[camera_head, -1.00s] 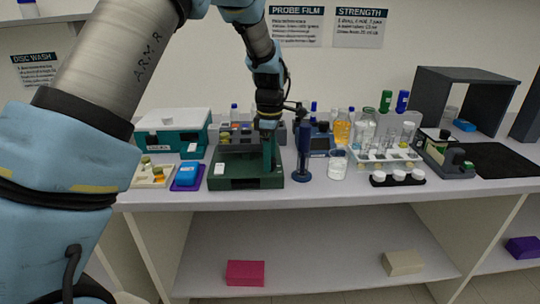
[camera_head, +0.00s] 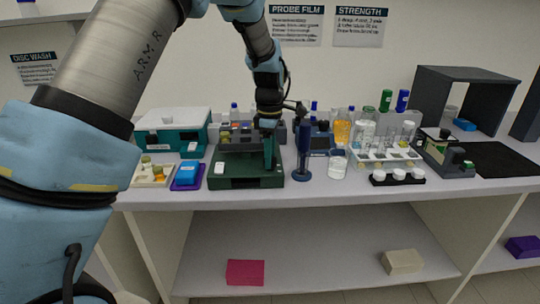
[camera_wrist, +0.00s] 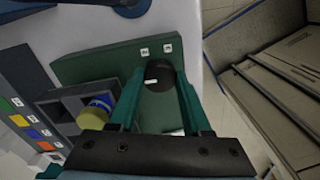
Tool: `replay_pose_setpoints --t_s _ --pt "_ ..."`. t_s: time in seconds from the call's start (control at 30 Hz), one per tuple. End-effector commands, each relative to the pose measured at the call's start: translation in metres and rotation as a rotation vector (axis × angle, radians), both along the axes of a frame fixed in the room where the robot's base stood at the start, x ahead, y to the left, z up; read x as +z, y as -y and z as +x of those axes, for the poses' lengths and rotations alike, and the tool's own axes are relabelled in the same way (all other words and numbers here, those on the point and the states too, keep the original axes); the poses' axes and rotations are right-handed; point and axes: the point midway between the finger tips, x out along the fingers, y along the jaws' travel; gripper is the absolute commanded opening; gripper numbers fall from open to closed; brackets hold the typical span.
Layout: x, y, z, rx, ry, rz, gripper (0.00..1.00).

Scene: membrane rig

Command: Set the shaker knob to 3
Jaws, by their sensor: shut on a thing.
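The shaker is a dark green box (camera_head: 232,182) on the bench, left of the middle. In the wrist view its green panel (camera_wrist: 85,66) fills the centre. The shaker knob (camera_wrist: 162,71) is round and black, with a short white pointer mark toward the left of the picture. My gripper (camera_wrist: 160,76) is shut on the knob, with one teal finger on each side. Two small white labels (camera_wrist: 156,49) sit beyond the knob, too small to read. In the head view my gripper (camera_head: 269,153) is over the shaker's right part and hides the knob.
A grey rack on the shaker holds a yellow-capped vial (camera_wrist: 97,110) close to my left finger. A blue upright device (camera_head: 303,150) stands just right of the shaker. A blue box on a purple tray (camera_head: 187,177) is left. The bench's front edge is close.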

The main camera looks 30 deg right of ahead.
Motion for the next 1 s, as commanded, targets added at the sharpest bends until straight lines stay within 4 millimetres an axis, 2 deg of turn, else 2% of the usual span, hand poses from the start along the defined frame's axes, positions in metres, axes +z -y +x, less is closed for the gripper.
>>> replay_pose_setpoints --t_s 0.37,1.0 --pt "0.0003 -0.0001 0.0006 -0.18 0.0 -0.001 0.0" --pt "0.0007 0.0001 0.0003 -0.781 0.001 -0.001 0.0"
